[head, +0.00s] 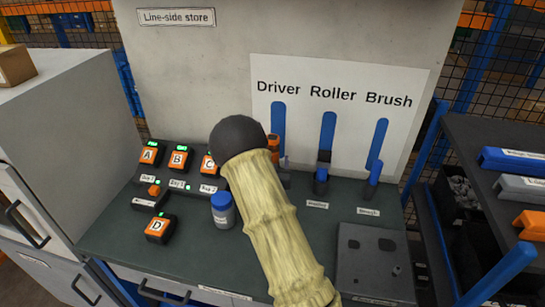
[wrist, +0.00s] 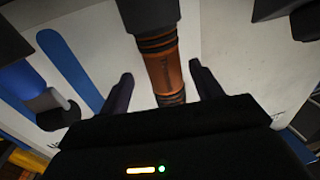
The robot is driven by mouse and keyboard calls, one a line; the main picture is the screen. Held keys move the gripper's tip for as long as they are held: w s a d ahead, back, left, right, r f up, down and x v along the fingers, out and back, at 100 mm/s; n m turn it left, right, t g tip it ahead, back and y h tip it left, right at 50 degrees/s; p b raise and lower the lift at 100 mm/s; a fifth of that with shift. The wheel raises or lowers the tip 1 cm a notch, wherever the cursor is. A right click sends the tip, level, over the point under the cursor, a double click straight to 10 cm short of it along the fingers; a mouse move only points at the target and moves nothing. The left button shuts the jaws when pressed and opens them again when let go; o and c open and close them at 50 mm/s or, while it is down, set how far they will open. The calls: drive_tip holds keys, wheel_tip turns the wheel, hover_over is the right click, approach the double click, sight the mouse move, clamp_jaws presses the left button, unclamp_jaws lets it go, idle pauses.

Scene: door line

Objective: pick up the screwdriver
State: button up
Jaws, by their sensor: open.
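The screwdriver (wrist: 165,68), with an orange and black handle, shows in the wrist view between the two fingers of my gripper (wrist: 165,84). The fingers are open, with a gap on each side of the handle. In the head view only a little of the orange screwdriver (head: 274,146) shows, in front of the blue "Driver" outline. My arm hides most of it there, and I cannot make out my fingers in that view.
A roller (head: 321,182) and a brush (head: 371,182) stand to the right on the bench (head: 120,235). A blue-capped jar (head: 223,213) and several lettered orange blocks stand left. A grey box (head: 375,262) is front right. A white panel (head: 345,75) rises behind.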

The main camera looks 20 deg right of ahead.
drive_tip(key=shift+w+d+r+p, duration=0.2)
drive_tip(key=shift+w+p, duration=0.15)
drive_tip(key=shift+w, duration=0.2)
drive_tip(key=p+x, duration=0.1)
drive_tip(key=x, duration=0.2)
drive_tip(key=shift+w+a+r, duration=0.15)
drive_tip(key=shift+w+a, duration=0.05)
drive_tip(key=shift+w+d, duration=0.25)
drive_tip(key=shift+w, duration=0.2)
drive_tip(key=shift+a, duration=0.1)
drive_tip(key=shift+s, duration=0.1)
drive_tip(key=shift+c, duration=0.3)
clamp_jaws()
